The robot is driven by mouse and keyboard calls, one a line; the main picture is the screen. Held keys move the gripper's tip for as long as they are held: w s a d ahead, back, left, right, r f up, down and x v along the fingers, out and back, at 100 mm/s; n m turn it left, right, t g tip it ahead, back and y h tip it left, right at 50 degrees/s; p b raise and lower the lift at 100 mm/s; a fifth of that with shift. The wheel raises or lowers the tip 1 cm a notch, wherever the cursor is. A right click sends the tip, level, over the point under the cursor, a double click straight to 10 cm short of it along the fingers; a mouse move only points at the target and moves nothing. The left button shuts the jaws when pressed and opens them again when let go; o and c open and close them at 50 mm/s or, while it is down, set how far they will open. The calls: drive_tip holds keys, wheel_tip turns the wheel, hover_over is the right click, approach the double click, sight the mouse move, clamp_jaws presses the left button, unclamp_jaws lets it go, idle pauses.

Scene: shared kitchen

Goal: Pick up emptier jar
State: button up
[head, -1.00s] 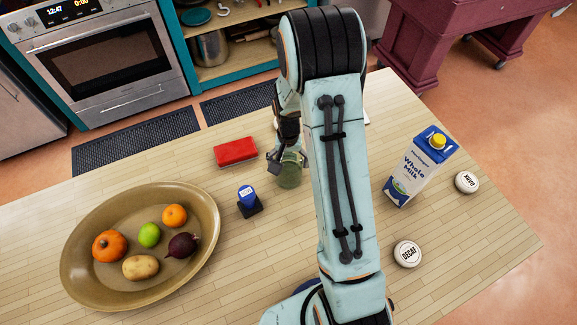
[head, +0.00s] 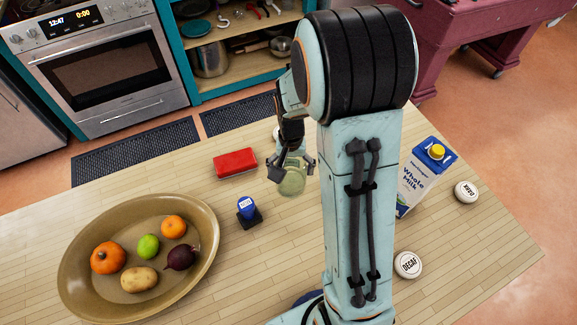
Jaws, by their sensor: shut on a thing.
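My gripper (head: 292,168) points down over the table, with its fingers on both sides of a pale green, see-through jar (head: 292,183). It is shut on this jar, whose upper part is partly covered by the fingers. How full the jar is cannot be made out. I cannot tell for sure whether its base is clear of the table. A small part of a pale thing (head: 276,133) shows behind my gripper; what it is cannot be told. No second jar can be clearly made out, and my arm hides part of the table.
A red block (head: 235,163) and a small blue item on a dark stand (head: 248,211) are left of the jar. A brown oval platter (head: 205,262) holds produce. A milk carton (head: 424,178) and white discs marked DECAF (head: 408,265) and DARK (head: 466,191) are at right.

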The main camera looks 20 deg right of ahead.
drive_tip(key=s+a+r, duration=0.2)
drive_tip(key=s+r, duration=0.4)
drive_tip(key=s, duration=0.4)
drive_tip(key=shift+s+a+r, duration=0.2)
drive_tip(key=shift+s+r, duration=0.05)
drive_tip(key=shift+s, duration=0.15)
drive_tip(key=shift+s, duration=0.1)
idle(1.2)
